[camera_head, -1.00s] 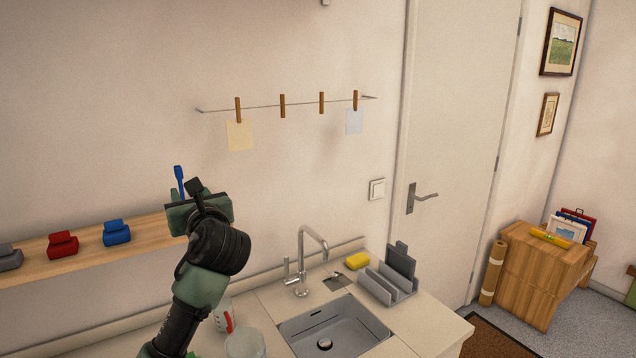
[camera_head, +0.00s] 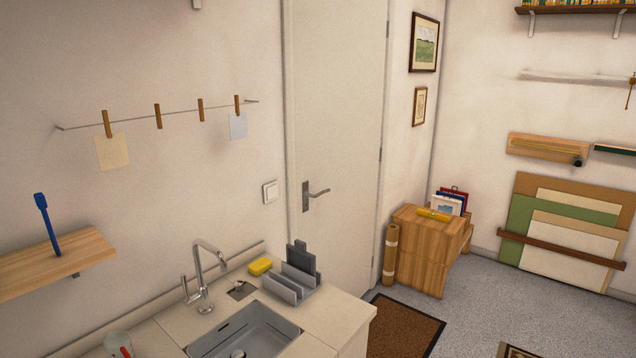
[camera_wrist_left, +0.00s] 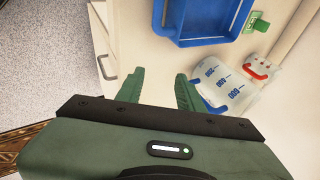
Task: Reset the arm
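My left gripper (camera_wrist_left: 158,92) shows in the left wrist view. Its two green fingers are apart, with nothing between them. Beyond the fingers is a pale cabinet front and counter. A clear measuring jug (camera_wrist_left: 222,84) with blue markings is just right of the right finger; I cannot tell if they touch. Neither arm shows in the head view, and my right gripper is not in view. A blue tool (camera_head: 47,224) stands upright on the wooden shelf (camera_head: 60,262) at the left of the head view.
A blue tray (camera_wrist_left: 205,40) and a red-handled clear cup (camera_wrist_left: 262,68) are on the counter near the jug. The head view shows the sink (camera_head: 245,330), tap (camera_head: 203,270), grey rack (camera_head: 292,284), yellow sponge (camera_head: 260,266) and wooden cabinet (camera_head: 425,250).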

